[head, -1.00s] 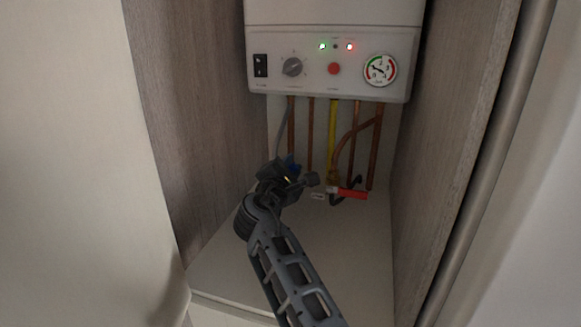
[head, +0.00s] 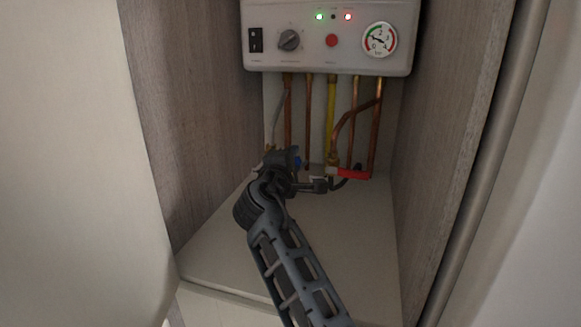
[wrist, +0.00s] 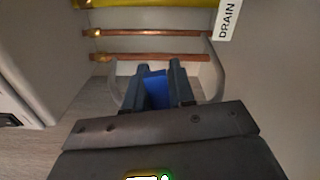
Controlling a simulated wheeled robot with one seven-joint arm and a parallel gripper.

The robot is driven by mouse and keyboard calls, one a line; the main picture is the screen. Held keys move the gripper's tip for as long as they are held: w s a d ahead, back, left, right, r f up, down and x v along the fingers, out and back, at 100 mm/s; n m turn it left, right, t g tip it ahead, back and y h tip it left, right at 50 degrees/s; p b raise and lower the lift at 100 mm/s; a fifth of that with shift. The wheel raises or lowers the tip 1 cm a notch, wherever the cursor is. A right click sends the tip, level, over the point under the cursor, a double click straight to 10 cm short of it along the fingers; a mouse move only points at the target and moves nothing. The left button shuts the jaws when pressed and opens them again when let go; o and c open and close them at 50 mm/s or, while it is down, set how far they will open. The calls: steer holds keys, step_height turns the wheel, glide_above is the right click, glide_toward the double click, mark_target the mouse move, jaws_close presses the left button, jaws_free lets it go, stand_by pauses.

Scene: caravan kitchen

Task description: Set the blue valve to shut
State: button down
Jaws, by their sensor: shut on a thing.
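The blue valve's handle (wrist: 156,88) shows between the two dark fingers of my gripper (wrist: 150,72) in the wrist view. The fingers are shut on it, one on each side. In the head view a small part of the blue handle (head: 296,157) shows beside my gripper (head: 284,160), low at the left end of the row of pipes under the boiler. My gripper hides most of the valve body there, so I cannot tell the handle's exact angle to its pipe.
A red valve handle (head: 348,173) lies to the right of my gripper. Copper pipes and a yellow pipe (head: 331,118) run up to the white boiler (head: 325,52). A DRAIN tag (wrist: 227,18) shows in the wrist view. Wood-grain walls close in both sides; the shelf (head: 330,240) is bare.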

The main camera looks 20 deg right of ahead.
steer(key=shift+f+m+b, duration=0.75)
steer(key=shift+m+b, duration=0.35)
steer(key=shift+b, duration=0.2)
steer(key=shift+s, duration=0.1)
steer(key=c, duration=1)
jaws_free()
steer(key=shift+c, duration=0.2)
steer(key=v, duration=0.7)
steer(key=shift+s+a, duration=0.2)
steer(key=shift+s, duration=0.1)
steer(key=shift+r, duration=0.1)
